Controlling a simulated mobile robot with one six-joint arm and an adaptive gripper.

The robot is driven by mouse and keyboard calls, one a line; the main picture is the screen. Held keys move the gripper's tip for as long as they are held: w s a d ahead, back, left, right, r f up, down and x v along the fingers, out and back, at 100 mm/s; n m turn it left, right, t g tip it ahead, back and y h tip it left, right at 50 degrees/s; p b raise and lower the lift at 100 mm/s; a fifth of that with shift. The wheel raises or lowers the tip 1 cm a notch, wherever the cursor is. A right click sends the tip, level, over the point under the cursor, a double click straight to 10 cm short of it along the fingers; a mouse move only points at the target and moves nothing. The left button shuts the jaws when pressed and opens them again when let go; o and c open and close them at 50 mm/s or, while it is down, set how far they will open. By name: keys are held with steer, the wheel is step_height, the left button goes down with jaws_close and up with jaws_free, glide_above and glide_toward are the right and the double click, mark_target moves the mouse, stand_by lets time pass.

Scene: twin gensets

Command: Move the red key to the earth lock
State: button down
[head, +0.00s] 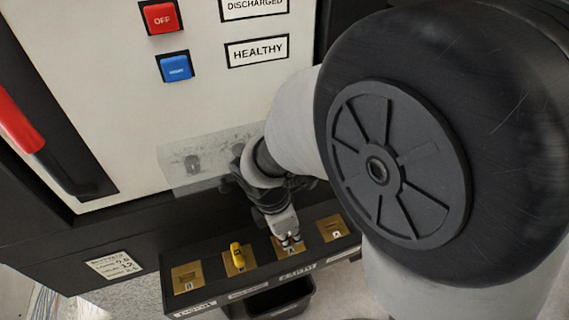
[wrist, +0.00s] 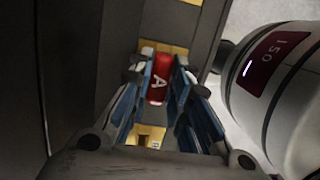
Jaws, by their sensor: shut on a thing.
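The red key (wrist: 158,88), marked with a letter A, sits between the blue-padded fingers of my gripper (wrist: 160,78) in the wrist view. In the head view my gripper (head: 288,236) is shut on it over the third brass lock plate from the left (head: 287,253) on the black shelf. Only a little red shows there. Whether the key is seated in that plate or held just above it, I cannot tell. Another brass plate (head: 332,228) lies to the right, with no key visible in it.
A yellow key (head: 237,254) stands in the second plate (head: 232,266). The leftmost plate (head: 186,277) has no key. A clear panel (head: 200,160) sticks out behind my gripper. A red-handled lever (head: 20,122) is on the left. A black bin (head: 283,301) is below the shelf.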

steer(key=shift+f, duration=0.25)
steer(key=c, duration=1.4)
jaws_free()
step_height(320, 180, up, 8)
steer(key=p, duration=0.7)
steer(key=shift+f, duration=0.2)
